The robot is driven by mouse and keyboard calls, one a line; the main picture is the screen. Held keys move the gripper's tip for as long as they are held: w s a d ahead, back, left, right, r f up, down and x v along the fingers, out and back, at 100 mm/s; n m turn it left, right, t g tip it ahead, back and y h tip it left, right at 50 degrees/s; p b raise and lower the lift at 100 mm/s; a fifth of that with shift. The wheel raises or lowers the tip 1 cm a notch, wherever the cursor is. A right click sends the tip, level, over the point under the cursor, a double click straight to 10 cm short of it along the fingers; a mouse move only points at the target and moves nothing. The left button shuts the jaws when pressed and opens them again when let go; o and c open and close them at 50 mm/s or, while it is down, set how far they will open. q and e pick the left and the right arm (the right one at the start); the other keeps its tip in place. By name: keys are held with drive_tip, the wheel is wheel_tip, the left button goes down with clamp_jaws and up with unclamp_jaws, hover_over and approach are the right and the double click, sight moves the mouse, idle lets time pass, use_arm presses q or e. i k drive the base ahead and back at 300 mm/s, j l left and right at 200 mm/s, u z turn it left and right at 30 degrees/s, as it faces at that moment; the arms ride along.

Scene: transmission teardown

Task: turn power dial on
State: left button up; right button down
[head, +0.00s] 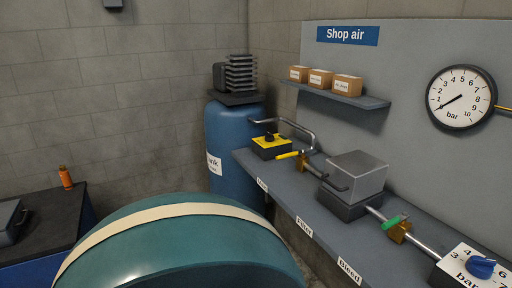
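The setting of the knob is too small to read. Neither of my grippers is in view, so nothing is seen touching the box.
The bench (285,192) carries a yellow-handled valve (288,155), a grey metal block (355,175), a green-handled valve (396,226) and a blue bar dial (481,267). A wall gauge (461,96) and shelf of boxes (340,96) hang above. A blue tank (228,125) stands behind.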

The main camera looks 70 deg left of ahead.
sight(270, 137)
drive_tip(key=u, duration=2.15)
drive_tip(key=i+j+z, duration=0.1)
drive_tip(key=z, duration=0.3)
drive_tip(key=i+j+z, duration=0.15)
drive_tip(key=z, duration=0.25)
drive_tip(key=j+z, duration=0.2)
drive_tip(key=z, duration=0.2)
drive_tip(key=i+j+z, duration=0.25)
drive_tip(key=j, duration=0.3)
drive_tip(key=j+z, duration=0.2)
drive_tip(key=j, duration=0.3)
